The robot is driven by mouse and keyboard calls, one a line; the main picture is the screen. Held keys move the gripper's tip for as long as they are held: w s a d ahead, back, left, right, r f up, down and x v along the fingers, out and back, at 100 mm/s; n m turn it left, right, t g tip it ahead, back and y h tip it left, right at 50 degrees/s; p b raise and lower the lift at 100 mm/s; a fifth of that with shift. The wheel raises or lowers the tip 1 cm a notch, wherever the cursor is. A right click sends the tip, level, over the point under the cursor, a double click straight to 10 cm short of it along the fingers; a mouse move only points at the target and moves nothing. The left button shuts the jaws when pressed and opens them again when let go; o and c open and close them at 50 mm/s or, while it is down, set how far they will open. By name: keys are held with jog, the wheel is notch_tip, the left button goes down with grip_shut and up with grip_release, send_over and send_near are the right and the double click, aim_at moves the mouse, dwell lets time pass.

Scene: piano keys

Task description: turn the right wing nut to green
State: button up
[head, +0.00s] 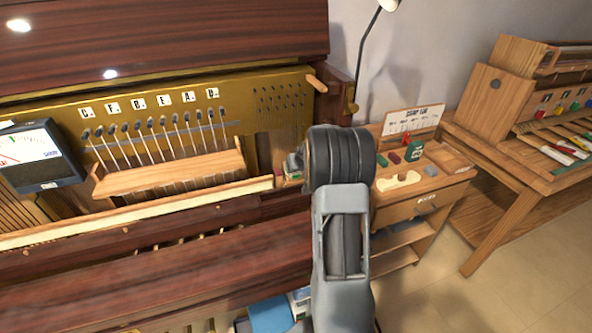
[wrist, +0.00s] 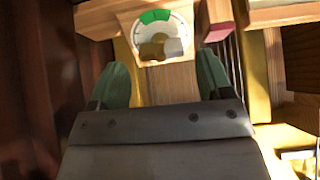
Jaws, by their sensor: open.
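In the wrist view a round white dial (wrist: 177,27) with a green band (wrist: 155,16) along its far edge sits on a wooden block. The wing nut (wrist: 152,50) shows as a dull gold-brown piece low on the dial, with a paler grey patch beside it. The wing nut lies off the green band, on the side nearer me. My gripper (wrist: 162,62) is open, its two green fingers apart on either side of the block and short of the dial. I cannot see contact. In the head view my arm hides the gripper and the dial.
The upright piano (head: 160,238) fills the left, with a meter (head: 40,172) and a wooden rail of hammers (head: 170,173). A small side table (head: 440,182) and a bench (head: 520,165) stand right. In the wrist view a red-topped block (wrist: 217,32) is close beside the dial.

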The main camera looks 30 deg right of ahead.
jog(key=shift+b+x, duration=0.85)
jog(key=shift+x, duration=1.35)
jog(key=shift+s+a+r, duration=0.1)
jog(key=shift+s+r, duration=0.35)
jog(key=shift+r, duration=0.1)
jog(key=c, duration=0.7)
jog(key=shift+f+b, duration=0.1)
jog(key=shift+b, duration=0.3)
